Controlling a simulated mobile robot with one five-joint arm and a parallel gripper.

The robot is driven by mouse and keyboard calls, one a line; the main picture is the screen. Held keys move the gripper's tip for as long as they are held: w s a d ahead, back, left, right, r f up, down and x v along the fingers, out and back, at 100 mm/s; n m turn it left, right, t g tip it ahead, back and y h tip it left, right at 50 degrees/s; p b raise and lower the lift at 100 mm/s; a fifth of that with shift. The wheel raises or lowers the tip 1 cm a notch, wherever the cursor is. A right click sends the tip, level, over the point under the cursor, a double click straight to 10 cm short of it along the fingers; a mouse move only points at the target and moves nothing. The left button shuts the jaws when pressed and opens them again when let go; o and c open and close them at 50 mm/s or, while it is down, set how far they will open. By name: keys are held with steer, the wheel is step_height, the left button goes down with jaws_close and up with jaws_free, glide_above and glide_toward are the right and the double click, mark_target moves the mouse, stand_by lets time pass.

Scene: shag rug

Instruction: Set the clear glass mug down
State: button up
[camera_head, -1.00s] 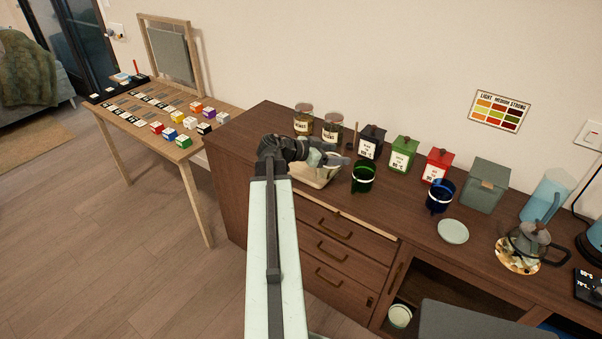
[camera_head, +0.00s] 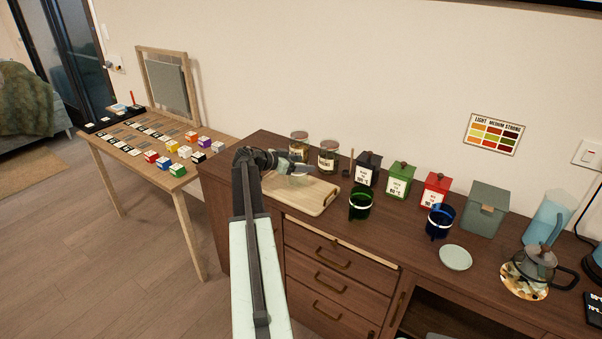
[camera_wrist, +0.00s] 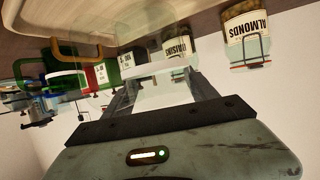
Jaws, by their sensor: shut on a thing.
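The clear glass mug (camera_wrist: 165,93) is between my gripper's fingers in the wrist view, with a white band across it. In the head view, the mug (camera_head: 291,180) is faint and see-through below my gripper (camera_head: 294,166). My gripper (camera_wrist: 165,88) is shut on it, over the left part of a light wooden tray (camera_head: 318,198) on the dark sideboard. I cannot tell whether the mug's base touches the tray.
Two labelled jars (camera_head: 328,157) stand just behind the tray. A green glass mug (camera_head: 360,203) stands right of it, with a blue one (camera_head: 440,220) farther right. Coloured tins (camera_head: 400,180) line the back. The tray's right half is clear.

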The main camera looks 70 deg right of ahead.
steer(key=shift+w+d, duration=0.2)
steer(key=shift+d, duration=0.35)
steer(key=f+b, duration=0.4)
steer(key=shift+d, duration=0.2)
steer(key=shift+r, duration=0.2)
steer(key=shift+f, duration=0.15)
steer(key=o, duration=1.7)
